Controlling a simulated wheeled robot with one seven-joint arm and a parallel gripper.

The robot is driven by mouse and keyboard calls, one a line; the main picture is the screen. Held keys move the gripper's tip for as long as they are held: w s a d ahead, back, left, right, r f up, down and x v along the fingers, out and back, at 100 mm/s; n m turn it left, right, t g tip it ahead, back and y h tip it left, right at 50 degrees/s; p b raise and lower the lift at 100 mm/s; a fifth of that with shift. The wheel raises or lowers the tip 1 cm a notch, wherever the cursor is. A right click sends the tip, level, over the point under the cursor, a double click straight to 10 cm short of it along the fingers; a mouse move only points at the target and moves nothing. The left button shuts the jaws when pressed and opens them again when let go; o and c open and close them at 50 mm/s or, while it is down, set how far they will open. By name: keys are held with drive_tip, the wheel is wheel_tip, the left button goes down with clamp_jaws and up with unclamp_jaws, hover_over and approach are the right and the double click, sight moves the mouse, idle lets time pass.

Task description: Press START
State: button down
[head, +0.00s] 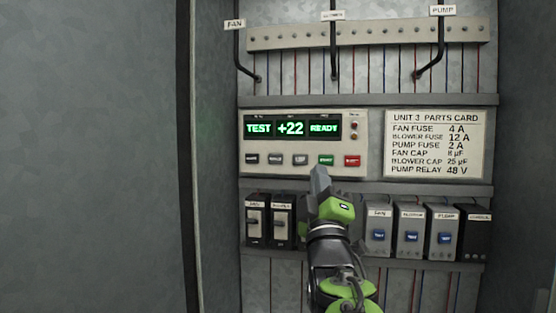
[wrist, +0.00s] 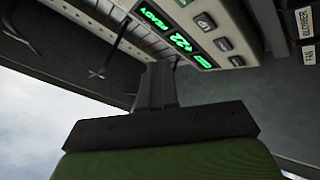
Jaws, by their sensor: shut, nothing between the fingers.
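The control panel (head: 305,143) is a pale box with a display reading TEST, +22 and READY. Below the display is a row of buttons, with a green button (head: 326,160) second from the right, beside a red button (head: 352,161). The green button's label is too small to read surely; it fits START. My gripper (head: 319,172) is shut and empty, its tip just below the green button in the head view. I cannot tell whether it touches the panel. In the wrist view the shut fingers (wrist: 157,85) point up towards the tilted panel.
A row of labelled dark and grey modules (head: 380,228) stands below the panel, partly hidden by my arm. A parts card (head: 434,145) is at the right. Cables hang from a strip (head: 370,34) above. The cabinet's grey door or wall (head: 90,160) is at the left.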

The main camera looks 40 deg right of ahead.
sight(323, 149)
drive_tip(key=w+d+r+h+p, duration=0.1)
drive_tip(key=w+d+p, duration=0.3)
drive_tip(key=d, duration=0.3)
drive_tip(key=shift+w+r+t, duration=0.15)
drive_tip(key=shift+w+t, duration=0.15)
drive_tip(key=shift+w, duration=0.2)
idle(2.0)
drive_tip(key=shift+w+d+b, duration=0.3)
drive_tip(key=shift+d+b, duration=0.05)
drive_tip(key=shift+w+d, duration=0.2)
drive_tip(key=shift+d, duration=0.05)
idle(0.7)
drive_tip(key=shift+a+b, duration=0.1)
drive_tip(key=shift+b, duration=0.2)
drive_tip(key=shift+s+a+b, duration=0.5)
drive_tip(key=shift+b, duration=0.3)
